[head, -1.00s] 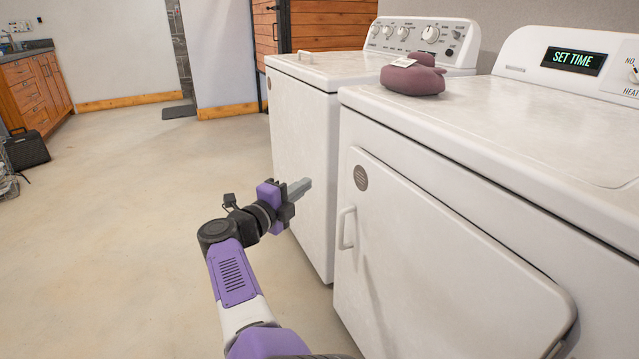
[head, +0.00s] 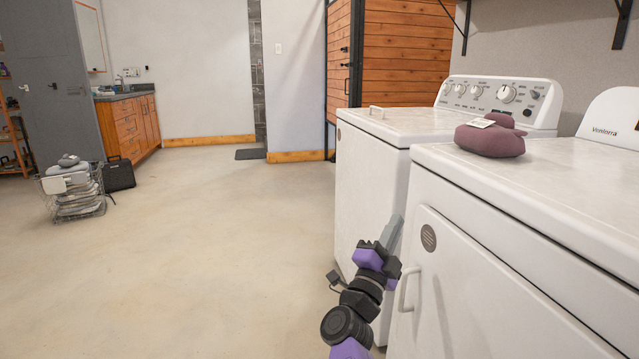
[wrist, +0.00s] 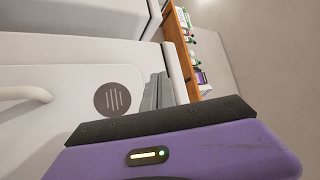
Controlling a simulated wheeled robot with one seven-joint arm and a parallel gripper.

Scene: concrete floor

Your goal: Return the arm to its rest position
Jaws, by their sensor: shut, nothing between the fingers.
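My gripper (head: 391,234) is at the lower middle right of the head view, on my purple and black arm. Its grey fingers are shut with nothing between them and point up and away, in front of the gap between two white machines. In the wrist view the grey fingers (wrist: 158,92) show beyond the black and purple housing. The near machine (head: 480,290) has a closed front door with a white handle (head: 408,289) just right of my wrist. I cannot tell whether the arm touches it. The lower part of my arm is cut off by the picture's bottom edge.
The far white machine (head: 372,190) stands behind my gripper. A maroon bundle (head: 490,140) with a tag lies on the near machine's top. A wire basket (head: 75,190), a black case (head: 119,175) and wooden cabinets (head: 128,128) are at the left. The concrete floor (head: 200,260) between is clear.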

